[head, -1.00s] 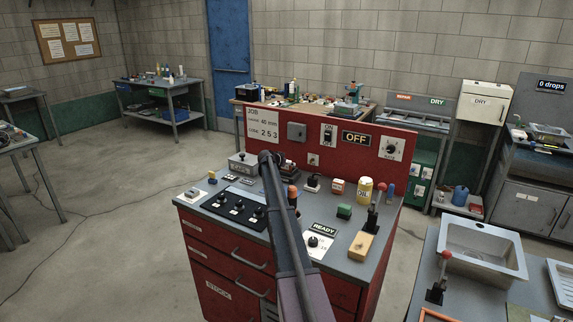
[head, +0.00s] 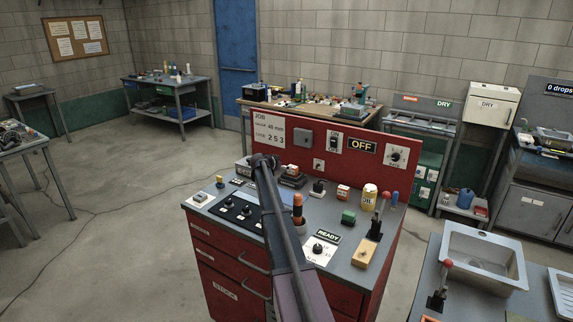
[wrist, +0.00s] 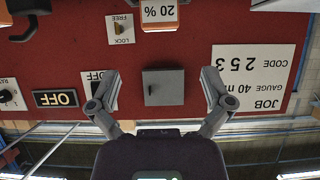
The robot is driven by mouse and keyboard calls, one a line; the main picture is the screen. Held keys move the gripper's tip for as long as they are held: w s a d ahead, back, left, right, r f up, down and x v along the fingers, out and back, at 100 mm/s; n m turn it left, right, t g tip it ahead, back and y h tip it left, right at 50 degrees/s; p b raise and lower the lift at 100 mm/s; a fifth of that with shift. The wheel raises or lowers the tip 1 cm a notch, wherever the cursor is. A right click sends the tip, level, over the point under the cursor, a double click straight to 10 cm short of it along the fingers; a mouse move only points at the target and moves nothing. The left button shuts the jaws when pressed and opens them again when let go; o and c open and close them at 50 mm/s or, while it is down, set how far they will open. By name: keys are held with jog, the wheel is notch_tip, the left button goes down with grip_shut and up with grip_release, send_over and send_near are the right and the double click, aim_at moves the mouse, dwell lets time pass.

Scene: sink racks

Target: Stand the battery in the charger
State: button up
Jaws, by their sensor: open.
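My gripper (wrist: 160,82) is open and empty in the wrist view, its two fingers spread either side of a grey box on the red panel. In the head view my arm reaches over the red bench, and the gripper's fingers cannot be made out. An orange block marked "20 %" (wrist: 159,15) shows at the top edge of the wrist view, upside down and partly cut off. I cannot tell whether it is the battery or part of the charger. An orange-topped cylinder (head: 298,203) stands upright on the bench, just right of my arm. Neither the battery nor the charger is identifiable for certain.
The red panel (head: 285,132) rises behind the bench top, with a grey box (wrist: 163,87) on it. A sink (head: 482,258) is at lower right.

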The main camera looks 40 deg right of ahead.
jog(key=shift+v, duration=0.8)
jog(key=s+a+f+n+y, duration=0.1)
jog(key=s+a, duration=0.2)
jog(key=a, duration=0.2)
jog(key=s+a+f+y, duration=0.1)
jog(key=s+a, duration=0.2)
jog(key=a, duration=0.2)
jog(key=s+a+f+n, duration=0.1)
jog(key=s+a+f, duration=0.1)
jog(key=a, duration=0.3)
jog(key=shift+s+a+n+g+y, duration=0.3)
jog(key=shift+s+a+g+y, duration=0.1)
jog(key=shift+s, duration=0.1)
jog(key=s+a+f+n+g+y, duration=0.2)
jog(key=s+a+f+n+y, duration=0.1)
jog(key=s+a, duration=1.3)
jog(key=s+a+f+n+g+y, duration=0.2)
jog(key=s+a+n+y, duration=0.3)
jog(key=s+a, duration=1.1)
jog(key=a+n, duration=0.2)
jog(key=shift+a+f+n+y, duration=0.3)
jog(key=shift+a+f+n, duration=0.1)
jog(key=shift+w, duration=0.1)
